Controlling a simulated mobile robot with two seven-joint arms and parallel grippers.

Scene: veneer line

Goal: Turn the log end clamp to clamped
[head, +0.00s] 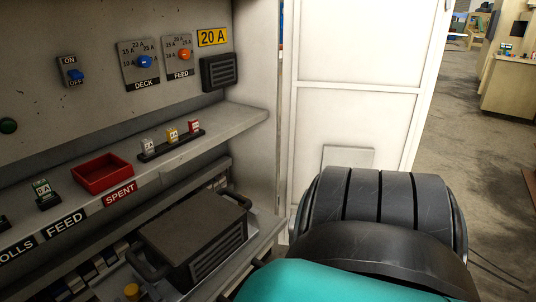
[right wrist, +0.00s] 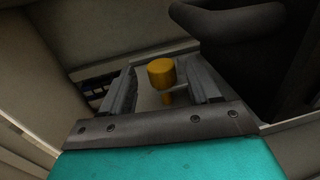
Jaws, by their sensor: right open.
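In the right wrist view, a yellow-orange round knob (right wrist: 161,72) on a short stem shows between the fingers of my right gripper (right wrist: 160,78). The fingers are open, one on each side, with gaps to the knob. Whether the knob is level with the fingertips or beyond them, I cannot tell. A similar yellow knob (head: 132,291) shows at the bottom edge of the head view. No label names it as the log end clamp, and its setting cannot be read. My right gripper is hidden in the head view, and my left gripper is not in view.
A dark box (head: 195,225) with black handles sits on the lower shelf. A black curved bar (right wrist: 215,22) is close beside the right gripper. Above are a red SPENT tray (head: 102,174), several small fuses and DECK (head: 144,62) and FEED (head: 184,55) dials.

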